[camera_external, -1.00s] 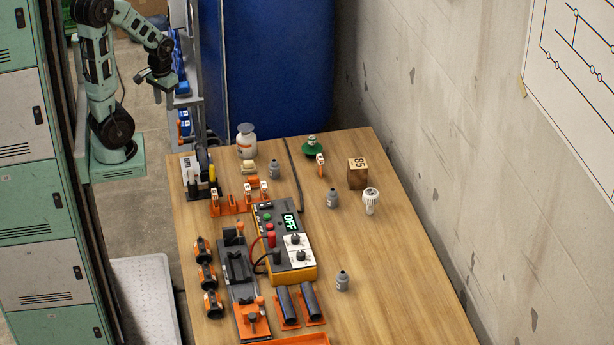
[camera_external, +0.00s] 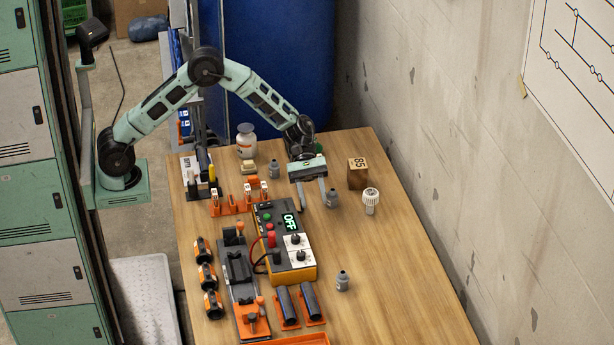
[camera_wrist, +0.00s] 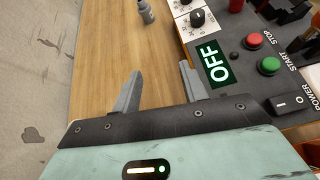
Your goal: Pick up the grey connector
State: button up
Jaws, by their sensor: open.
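Three small grey connectors stand on the table in the external view: one at the back (camera_external: 274,169), one in the middle (camera_external: 333,198) and one nearer the front (camera_external: 342,281). My gripper (camera_external: 313,205) hangs over the table with its fingers pointing down, open and empty. In the picture its right finger lies just left of the middle connector; whether they touch I cannot tell. In the wrist view the two gripper fingers (camera_wrist: 160,82) are apart with bare wood between them. A grey connector (camera_wrist: 146,12) shows at the top of that view, beyond the fingers.
The control box (camera_external: 290,240) reading OFF is left of the front connector; it fills the right of the wrist view (camera_wrist: 240,60). A wooden block (camera_external: 357,174) and a white ribbed part (camera_external: 370,201) stand right of my gripper. The table's right front is clear.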

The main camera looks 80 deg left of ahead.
jog(key=w+d+n+h, duration=0.2)
jog(key=d+h, duration=0.1)
jog(key=d, duration=0.5)
send_near(342, 271)
jog(key=x, duration=0.2)
jog(key=shift+w+d, duration=0.15)
jog(key=shift+d, duration=0.1)
jog(key=shift+x, duration=2.85)
grip_shut()
